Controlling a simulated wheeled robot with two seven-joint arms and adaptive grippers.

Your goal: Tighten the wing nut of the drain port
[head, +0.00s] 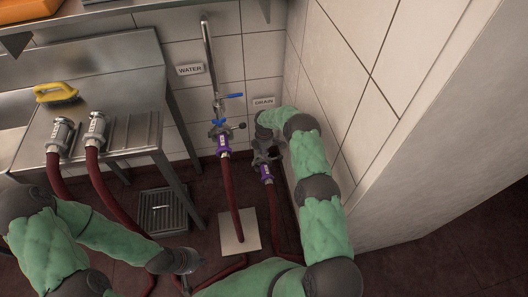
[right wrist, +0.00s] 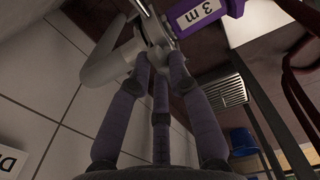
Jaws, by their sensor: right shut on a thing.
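The drain port is under the DRAIN sign (head: 263,101) on the tiled wall, mostly hidden by my right gripper (head: 266,150) in the head view. A dark red hose with a purple collar (head: 266,172) hangs from it; the collar, marked 3 m, shows in the right wrist view (right wrist: 207,14). There, grey metal port parts (right wrist: 108,66) lie beyond my fingers. My right gripper is shut on a small metal part there, which I take as the wing nut; its shape is mostly hidden by the fingers. My left gripper (head: 186,276) hangs low, away from the port, its fingers unclear.
A water pipe with blue handles (head: 219,124) and its own purple-collared hose stands left of the drain port. A steel bench (head: 110,140) holds two hose couplings and a yellow brush (head: 57,93). A floor grate (head: 163,212) and pale plate (head: 239,232) lie below.

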